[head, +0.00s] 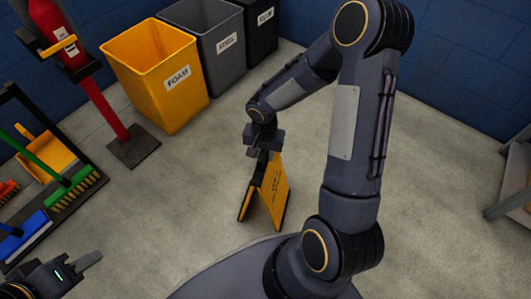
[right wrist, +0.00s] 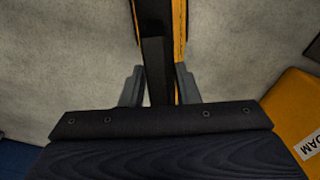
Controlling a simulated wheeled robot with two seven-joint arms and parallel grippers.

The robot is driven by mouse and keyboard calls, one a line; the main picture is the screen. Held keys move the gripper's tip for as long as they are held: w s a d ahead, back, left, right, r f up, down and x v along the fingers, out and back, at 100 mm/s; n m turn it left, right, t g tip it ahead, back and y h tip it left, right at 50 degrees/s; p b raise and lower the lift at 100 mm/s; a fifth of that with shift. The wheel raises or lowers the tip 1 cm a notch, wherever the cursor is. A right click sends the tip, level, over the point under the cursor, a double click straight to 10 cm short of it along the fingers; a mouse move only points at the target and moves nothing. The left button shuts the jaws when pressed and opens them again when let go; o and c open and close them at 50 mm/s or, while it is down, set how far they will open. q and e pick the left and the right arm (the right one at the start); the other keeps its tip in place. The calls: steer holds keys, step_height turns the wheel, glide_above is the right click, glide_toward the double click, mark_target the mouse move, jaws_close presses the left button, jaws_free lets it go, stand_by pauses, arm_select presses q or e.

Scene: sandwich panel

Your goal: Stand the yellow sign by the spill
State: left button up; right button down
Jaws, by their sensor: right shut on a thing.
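The yellow sign (head: 274,195) is an A-shape with dark edges and dark print, upright with its two panels spread at the bottom, in the middle of the head view. My right gripper (head: 263,152) is above it, shut on its dark top. In the right wrist view the sign (right wrist: 180,30) runs between the two fingers of the right gripper (right wrist: 159,88). I cannot tell whether its lower edges touch the floor. My left gripper (head: 80,270) is at the lower left, partly cut off, and its opening is unclear. I cannot make out a spill.
A yellow FOAM bin (head: 155,85), a grey bin (head: 207,40) and a black bin (head: 262,30) stand along the back wall. A red extinguisher (head: 62,35) on a stand and brushes (head: 75,190) are at left. A shelf (head: 512,185) is at right. Bare floor surrounds the sign.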

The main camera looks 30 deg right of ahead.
steer(key=shift+f, duration=0.2)
steer(key=c, duration=1.1)
jaws_free()
